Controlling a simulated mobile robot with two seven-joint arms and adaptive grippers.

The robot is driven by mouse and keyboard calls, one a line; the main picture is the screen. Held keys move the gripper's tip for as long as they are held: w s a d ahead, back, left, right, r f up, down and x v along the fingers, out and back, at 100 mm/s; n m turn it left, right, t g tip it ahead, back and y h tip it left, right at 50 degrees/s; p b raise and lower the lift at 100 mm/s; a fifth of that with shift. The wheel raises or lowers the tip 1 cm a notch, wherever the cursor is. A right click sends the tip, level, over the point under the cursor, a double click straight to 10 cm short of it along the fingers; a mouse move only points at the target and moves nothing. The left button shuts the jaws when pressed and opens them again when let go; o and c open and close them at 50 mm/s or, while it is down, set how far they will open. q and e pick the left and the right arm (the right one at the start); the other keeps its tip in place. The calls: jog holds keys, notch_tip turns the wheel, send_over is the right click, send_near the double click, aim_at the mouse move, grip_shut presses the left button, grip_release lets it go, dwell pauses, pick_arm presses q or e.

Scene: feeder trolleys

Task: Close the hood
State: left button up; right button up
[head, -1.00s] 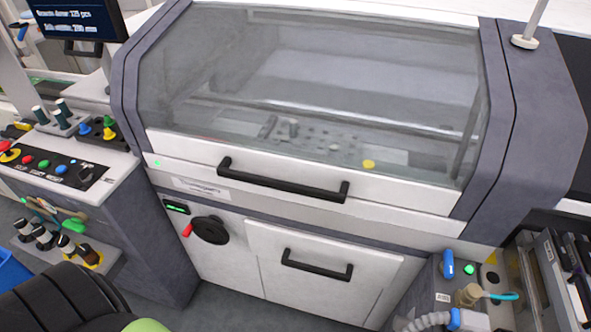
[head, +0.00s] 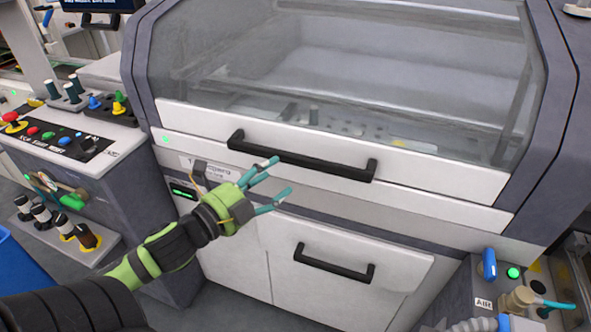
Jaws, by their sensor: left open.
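The hood (head: 340,60) is a clear, grey-tinted cover on the machine, with a white front bar (head: 430,180) along its lower edge. A long black handle (head: 300,157) is fixed to that bar. The hood sits low over the machine's opening; I cannot tell whether it is fully down. My left gripper (head: 282,176) reaches in from the lower left. Its teal fingers are spread and empty, just below the handle's middle in the picture. I cannot tell whether a fingertip touches it. My right gripper is not in view.
Below the hood is a white drawer front with a second black handle (head: 333,264). A control panel (head: 60,140) with coloured buttons stands at the left. A grey box with a blue lever (head: 489,265) stands at the lower right. Dark grey side frames flank the hood.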

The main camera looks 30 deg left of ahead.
aim_at(293, 164)
pick_arm(q)
jog(key=shift+w+d+r, duration=0.3)
jog(key=shift+r, duration=0.05)
jog(key=shift+w+d+f+p, duration=0.1)
jog(key=shift+w+d+p, duration=0.05)
jog(key=shift+w, duration=0.9)
jog(key=shift+w+d+p, duration=0.15)
jog(key=shift+w+p, duration=0.05)
jog(key=shift+w, duration=0.85)
jog(key=shift+w+d+f+p, duration=0.1)
jog(key=shift+w+d+p, duration=0.05)
jog(key=shift+w, duration=0.9)
jog(key=shift+r, duration=0.1)
grip_shut()
